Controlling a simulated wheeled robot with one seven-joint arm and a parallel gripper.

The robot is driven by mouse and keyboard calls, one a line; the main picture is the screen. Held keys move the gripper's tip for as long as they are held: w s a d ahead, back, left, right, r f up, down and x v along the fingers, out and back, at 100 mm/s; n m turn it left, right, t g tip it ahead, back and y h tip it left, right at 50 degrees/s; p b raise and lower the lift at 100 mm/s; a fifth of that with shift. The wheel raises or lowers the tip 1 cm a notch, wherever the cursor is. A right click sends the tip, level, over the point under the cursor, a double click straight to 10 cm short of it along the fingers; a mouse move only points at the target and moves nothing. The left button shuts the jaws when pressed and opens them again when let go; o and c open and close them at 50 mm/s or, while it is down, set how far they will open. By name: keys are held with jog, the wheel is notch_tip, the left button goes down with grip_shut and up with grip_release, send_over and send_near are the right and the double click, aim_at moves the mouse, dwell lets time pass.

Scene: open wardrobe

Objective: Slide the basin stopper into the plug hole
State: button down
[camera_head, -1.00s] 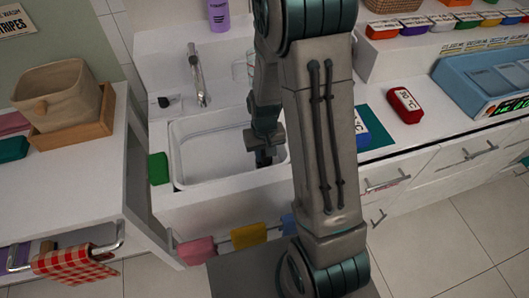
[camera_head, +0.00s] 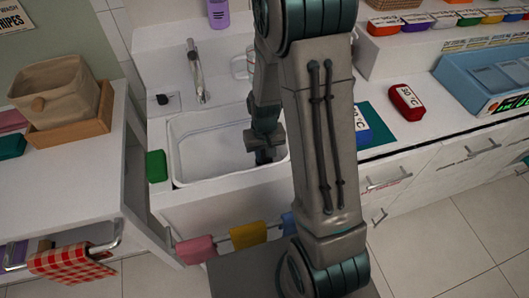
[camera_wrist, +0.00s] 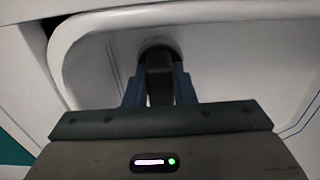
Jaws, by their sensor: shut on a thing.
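The white basin (camera_head: 205,150) is set in the counter in the head view, and its rim and inner wall (camera_wrist: 85,65) fill much of the wrist view. My gripper (camera_head: 263,157) points down inside the basin's right part. In the wrist view my gripper (camera_wrist: 160,88) is shut on a dark grey piece, seemingly the basin stopper (camera_wrist: 159,75). A dark rounded shape, possibly the plug hole (camera_wrist: 160,46), shows just beyond the fingertips. Whether the stopper touches or sits in it is hidden by the fingers.
A tap (camera_head: 196,72) rises behind the basin, with a white mug (camera_head: 241,66) and purple bottle (camera_head: 218,14) nearby. A green block (camera_head: 156,166) stands at the basin's left rim. Coloured cloths (camera_head: 248,234) hang in front. The basin's left part is clear.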

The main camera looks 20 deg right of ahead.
aim_at(264, 152)
jog(key=shift+f+b, duration=0.4)
jog(key=shift+f, duration=0.1)
jog(key=c, duration=1.1)
grip_release()
jog(key=shift+c, duration=0.2)
jog(key=shift+r, duration=0.1)
notch_tip(264, 152, up, 14)
jog(key=shift+p, duration=0.3)
jog(key=s+r+t, duration=0.2)
jog(key=s+r, duration=0.7)
jog(key=s, duration=0.4)
jog(key=shift+s+t, duration=0.3)
jog(key=shift+t, duration=0.1)
